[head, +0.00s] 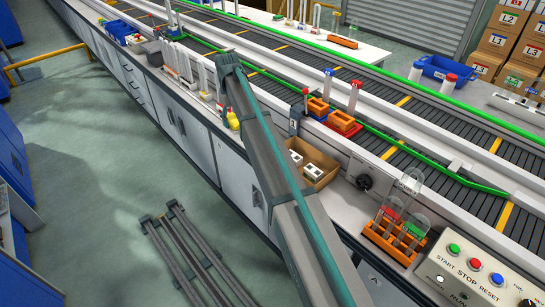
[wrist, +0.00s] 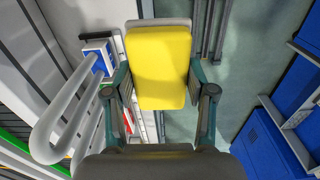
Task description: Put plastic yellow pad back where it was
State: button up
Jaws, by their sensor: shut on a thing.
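The yellow pad (wrist: 158,65) fills the upper middle of the wrist view, a rounded block with a pale grey layer showing behind its top edge. My gripper (wrist: 158,82) is shut on it, one finger against each side. The pad looks held clear of any surface, with the floor and a cabinet side behind it. In the head view my own arm hides most of the gripper. A small yellow shape (head: 233,121) shows beside the arm at the counter edge; I cannot tell whether it is the pad.
White curved tubes (wrist: 65,105) stand close on the left of the wrist view. A blue cabinet (wrist: 270,145) is at the right. In the head view, a cardboard box (head: 318,175) and an orange rack (head: 392,236) stand on the counter, beside the conveyor. Grey rails (head: 185,250) lie on the floor.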

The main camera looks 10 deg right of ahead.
jog(key=shift+w+a+f, duration=0.15)
jog(key=shift+w, duration=0.35)
jog(key=shift+d+f, duration=0.1)
jog(key=shift+d, duration=0.2)
jog(key=d+f+p, duration=0.1)
jog(key=d+f, duration=0.1)
jog(key=d, duration=0.1)
jog(key=d+f+p, duration=0.1)
jog(key=d+f, duration=0.2)
jog(key=d, duration=0.1)
jog(key=s+d+f+p, duration=0.1)
jog(key=d+f, duration=0.1)
jog(key=d, duration=0.2)
jog(key=shift+d+f, duration=0.25)
jog(key=shift+f, duration=0.15)
jog(key=shift+d+f, duration=0.45)
jog(key=shift+f, duration=0.15)
jog(key=f, duration=0.1)
jog(key=f+p, duration=0.1)
jog(key=shift+d+f, duration=0.3)
jog(key=shift+f, duration=0.55)
jog(key=shift+f, duration=0.1)
